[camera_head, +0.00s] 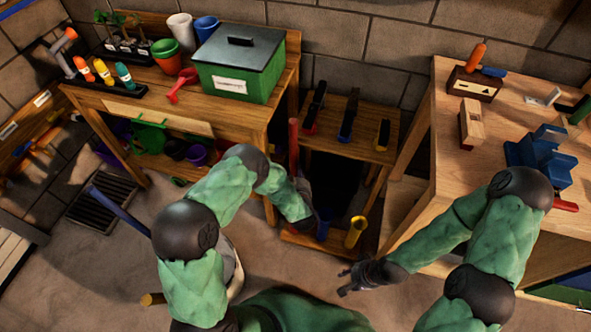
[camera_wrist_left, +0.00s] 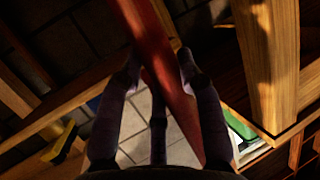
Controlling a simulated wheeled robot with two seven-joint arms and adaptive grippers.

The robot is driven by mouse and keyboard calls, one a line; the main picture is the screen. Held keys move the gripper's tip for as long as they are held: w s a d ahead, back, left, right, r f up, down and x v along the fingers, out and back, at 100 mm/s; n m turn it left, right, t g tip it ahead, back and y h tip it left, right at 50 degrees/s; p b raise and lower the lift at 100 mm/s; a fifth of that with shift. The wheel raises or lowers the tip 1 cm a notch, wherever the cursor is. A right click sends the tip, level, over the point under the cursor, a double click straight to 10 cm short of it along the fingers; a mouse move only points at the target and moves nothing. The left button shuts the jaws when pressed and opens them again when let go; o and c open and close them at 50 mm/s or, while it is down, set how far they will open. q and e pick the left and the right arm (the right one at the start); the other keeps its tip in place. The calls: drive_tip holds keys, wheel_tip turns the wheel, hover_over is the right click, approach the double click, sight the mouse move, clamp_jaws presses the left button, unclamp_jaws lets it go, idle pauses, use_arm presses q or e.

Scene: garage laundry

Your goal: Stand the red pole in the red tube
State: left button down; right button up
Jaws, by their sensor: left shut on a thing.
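The red pole (camera_head: 293,140) stands roughly upright, its upper part showing above my left forearm in the head view. My left gripper (camera_head: 308,205) is shut on the red pole and mostly hidden by my arm. In the left wrist view the pole (camera_wrist_left: 160,50) runs between the fingers of my left gripper (camera_wrist_left: 158,75). The red tube is not clearly visible; a blue tube (camera_head: 323,224) and a yellow tube (camera_head: 354,232) stand on a low wooden base beside the hand. The pole's lower end is hidden. My right gripper (camera_head: 343,284) is open and empty above the floor.
A small wooden rack (camera_head: 360,139) with dark slots stands behind the tubes. A blue pole (camera_head: 115,208) slants at left above a floor grate (camera_head: 100,203). Open floor lies in front.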

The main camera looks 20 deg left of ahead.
use_arm(q)
drive_tip(key=shift+f, duration=0.4)
drive_tip(key=c, duration=0.7)
unclamp_jaws()
drive_tip(key=shift+c, duration=0.2)
drive_tip(key=shift+f, duration=0.1)
drive_tip(key=v, duration=1.2)
